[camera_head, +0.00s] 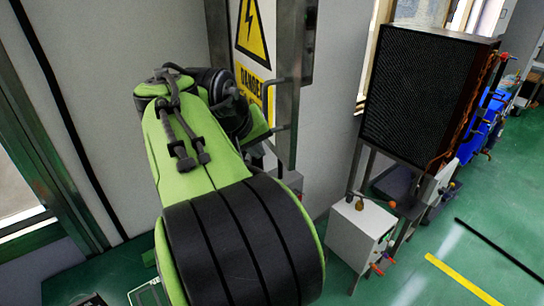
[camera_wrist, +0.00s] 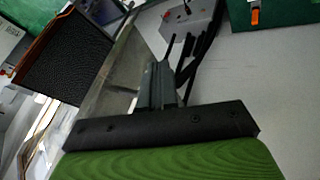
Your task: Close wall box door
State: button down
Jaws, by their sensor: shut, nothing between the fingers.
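The wall box (camera_head: 303,45) is a grey metal cabinet at the top middle of the head view. Its door (camera_head: 280,25) carries a yellow warning triangle and a yellow "DANGER" label, with a bar handle (camera_head: 284,82) along its edge. How far the door stands open is hard to tell. In the wrist view a grey metal panel (camera_wrist: 112,75), probably the door, runs just left of my gripper (camera_wrist: 174,50). My gripper is shut and empty; I cannot tell whether it touches the panel. In the head view my green and black arm hides the fingers and the lower left of the box.
A black finned radiator unit (camera_head: 425,95) on a metal stand is at the right, with a white box (camera_head: 355,240) below it. A window frame (camera_head: 30,150) is at the left. The green floor (camera_head: 480,225) is open at the lower right.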

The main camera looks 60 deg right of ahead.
aim_at(283, 157)
jog(key=s+d+f, duration=0.1)
jog(key=d+f, duration=0.1)
jog(key=d, duration=0.1)
jog(key=s+d, duration=0.1)
jog(key=d, duration=0.1)
jog(key=shift+s+f, duration=0.35)
jog(key=shift+f, duration=0.05)
jog(key=shift+b, duration=0.3)
